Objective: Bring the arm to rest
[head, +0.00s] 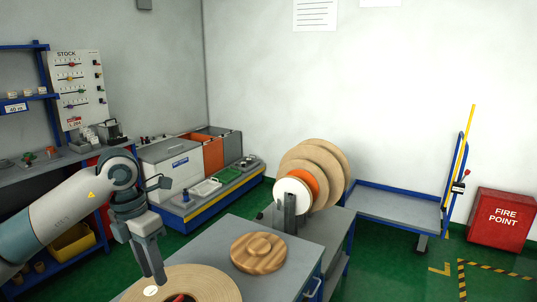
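My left arm comes in from the left, and its gripper (152,263) points down at the near left of the grey table (210,243). Its fingertips are just above or in front of a large tan disc or roll (205,284), which the bottom edge cuts off. I cannot tell whether they touch it. The fingers look close together, side-on, and I cannot tell if they are open or shut. A white round label (151,290) and something red (179,298) show on the disc. My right gripper is not in view.
A round wooden piece (258,252) lies on the table. Behind it stands a payoff holder with large tan discs (327,167) and an orange roll (310,181). A bench with bins (175,160), a blue cart (390,205) and a red fire box (502,218) stand farther back.

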